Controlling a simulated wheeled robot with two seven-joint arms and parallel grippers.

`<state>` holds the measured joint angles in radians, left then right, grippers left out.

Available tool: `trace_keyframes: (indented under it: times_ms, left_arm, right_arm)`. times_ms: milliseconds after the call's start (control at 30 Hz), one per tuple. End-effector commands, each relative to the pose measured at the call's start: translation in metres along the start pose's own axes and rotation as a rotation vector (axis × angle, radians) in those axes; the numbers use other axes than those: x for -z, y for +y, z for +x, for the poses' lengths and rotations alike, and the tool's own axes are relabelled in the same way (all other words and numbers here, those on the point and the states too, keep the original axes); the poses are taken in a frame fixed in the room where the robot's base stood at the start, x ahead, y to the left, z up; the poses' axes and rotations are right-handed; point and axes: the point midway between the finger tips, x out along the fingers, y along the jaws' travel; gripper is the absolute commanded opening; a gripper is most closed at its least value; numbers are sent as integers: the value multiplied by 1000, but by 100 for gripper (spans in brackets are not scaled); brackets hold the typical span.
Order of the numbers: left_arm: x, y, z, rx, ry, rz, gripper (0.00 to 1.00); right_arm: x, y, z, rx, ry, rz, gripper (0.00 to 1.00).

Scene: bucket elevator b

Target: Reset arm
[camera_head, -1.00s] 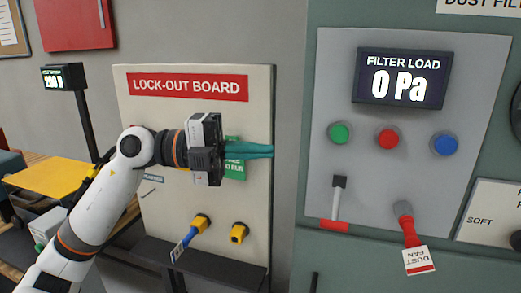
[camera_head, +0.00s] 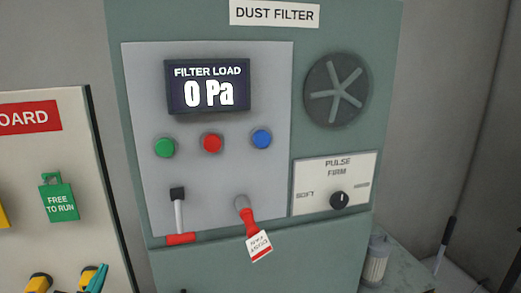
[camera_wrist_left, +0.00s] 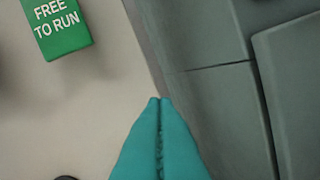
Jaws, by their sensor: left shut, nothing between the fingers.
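My left gripper (camera_head: 97,278) shows only as teal fingertips at the bottom left of the head view, in front of the lower part of the lock-out board (camera_head: 66,150). In the left wrist view its two teal fingers (camera_wrist_left: 158,105) are pressed together with nothing between them. They point toward the board's edge and the grey-green cabinet (camera_wrist_left: 225,100) beside it. The rest of the left arm is outside the head view. My right gripper is in neither view.
A green FREE TO RUN tag (camera_head: 60,203) hangs on the board. The dust filter cabinet has a 0 Pa display (camera_head: 208,87), coloured buttons, a lever (camera_head: 179,215), a red tagged handle (camera_head: 250,222) and a pulse knob (camera_head: 339,200). A canister (camera_head: 376,262) stands at lower right.

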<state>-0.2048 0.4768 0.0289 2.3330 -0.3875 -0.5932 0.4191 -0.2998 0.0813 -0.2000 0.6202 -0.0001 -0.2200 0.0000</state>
Motion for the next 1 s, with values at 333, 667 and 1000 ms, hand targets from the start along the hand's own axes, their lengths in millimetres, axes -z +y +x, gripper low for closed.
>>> trace_keyframes:
  times_ms: [333, 667, 1000]
  left_arm:
    - [153, -99, -143, 208, 852, -100, 0]
    - [175, -156, -260, 483, 1265, -117, 0]
    - [276, -200, -252, 498, 1312, -101, 0]
  right_arm:
    - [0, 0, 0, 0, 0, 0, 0]
    - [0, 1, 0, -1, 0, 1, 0]
    - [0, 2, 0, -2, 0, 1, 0]
